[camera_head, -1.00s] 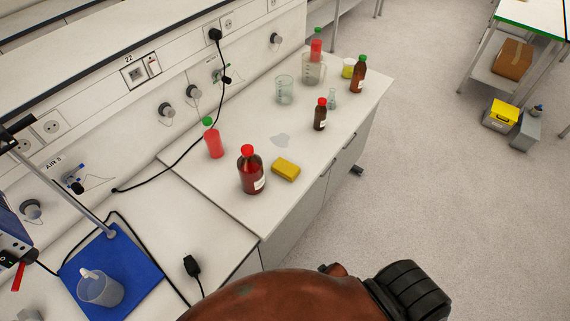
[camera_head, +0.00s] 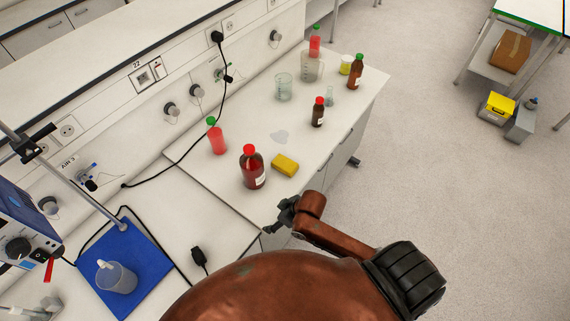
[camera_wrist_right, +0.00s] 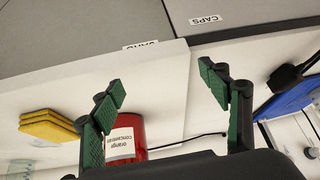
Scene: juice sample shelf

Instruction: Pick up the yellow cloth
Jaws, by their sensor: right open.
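The yellow cloth (camera_head: 285,165) is a small folded block lying flat on the white bench top, near its front edge. It also shows at the left edge of the right wrist view (camera_wrist_right: 47,126), outside the fingers. My right gripper (camera_head: 282,217) is beside the bench front, nearer to me than the cloth and apart from it. In the wrist view its green-padded fingers (camera_wrist_right: 163,82) are spread wide with nothing between the tips. My left gripper is not in view.
A red-capped brown bottle (camera_head: 253,170) stands just left of the cloth, with a green-capped red bottle (camera_head: 217,140) behind. A clear puddle (camera_head: 280,137) lies behind the cloth. A smaller brown bottle (camera_head: 318,114) and beakers stand farther back.

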